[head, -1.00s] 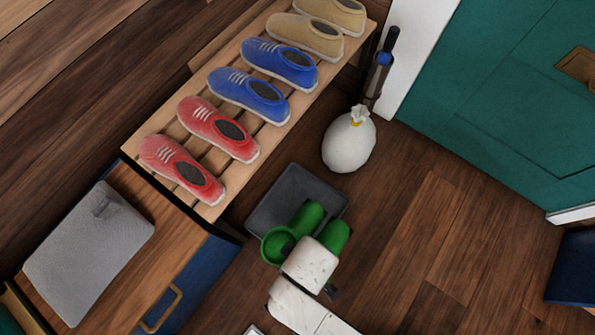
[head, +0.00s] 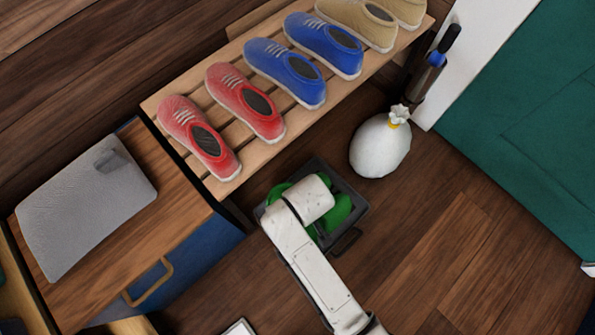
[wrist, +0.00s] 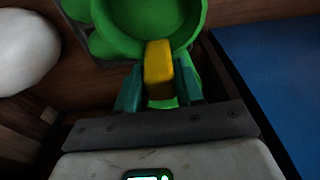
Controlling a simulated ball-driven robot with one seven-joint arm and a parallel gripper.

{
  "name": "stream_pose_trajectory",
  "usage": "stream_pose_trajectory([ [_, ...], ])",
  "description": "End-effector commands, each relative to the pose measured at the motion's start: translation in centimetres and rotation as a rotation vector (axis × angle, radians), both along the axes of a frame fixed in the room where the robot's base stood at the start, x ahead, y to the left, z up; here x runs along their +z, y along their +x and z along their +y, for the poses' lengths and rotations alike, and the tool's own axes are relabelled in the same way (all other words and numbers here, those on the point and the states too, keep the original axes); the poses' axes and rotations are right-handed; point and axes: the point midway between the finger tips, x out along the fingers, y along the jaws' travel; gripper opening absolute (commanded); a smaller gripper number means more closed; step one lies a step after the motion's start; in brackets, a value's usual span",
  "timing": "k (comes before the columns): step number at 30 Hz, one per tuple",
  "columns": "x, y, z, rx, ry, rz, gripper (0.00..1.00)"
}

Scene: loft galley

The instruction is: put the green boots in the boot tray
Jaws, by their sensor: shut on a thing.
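The dark grey boot tray (head: 318,166) lies on the floor below the shoe rack. Two green boots show in it or over it in the head view, one on the left (head: 278,191) and one on the right (head: 341,211), both partly hidden by my arm. In the wrist view my gripper (wrist: 159,88) is shut on a yellow tab at the rim of a green boot (wrist: 198,22), whose round opening faces the camera. More green shows to its left (wrist: 77,10). I cannot tell whether the held boot touches the tray's bottom.
The slatted rack (head: 292,122) holds red, blue and tan shoes. A white tied sack (head: 379,148) stands right of the tray, with a dark bottle-like thing (head: 432,64) behind it. A blue cabinet (head: 185,262) stands left. Floor at the right (head: 450,240) is clear.

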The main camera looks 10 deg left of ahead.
Motion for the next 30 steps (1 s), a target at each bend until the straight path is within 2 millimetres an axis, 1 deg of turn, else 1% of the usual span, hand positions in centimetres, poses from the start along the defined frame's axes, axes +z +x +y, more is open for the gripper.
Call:
stream_pose_trajectory([
  [1, -0.3, 0.4, 0.2, 0.0, 0.002, -0.004, 0.0],
  [5, -0.7, 0.7, 0.2, 0.0, 0.001, -0.003, 0.0],
  [8, -1.4, 1.2, 0.3, -0.001, 0.001, -0.003, 0.0],
  [9, -1.9, 1.5, 0.4, -0.002, 0.001, -0.003, 0.0],
  [12, -3.5, 1.3, 0.4, 0.0, 0.0, -0.001, 0.0],
  [15, -4.4, 1.3, 0.3, -0.001, 0.0, -0.001, 0.0],
  [26, -4.6, 1.3, 0.3, -0.001, 0.001, -0.003, 0.0],
  [27, -4.7, 1.2, 0.3, -0.001, 0.0, -0.001, 0.39],
  [30, -4.6, 1.2, 0.3, -0.001, 0.0, -0.001, 0.49],
])
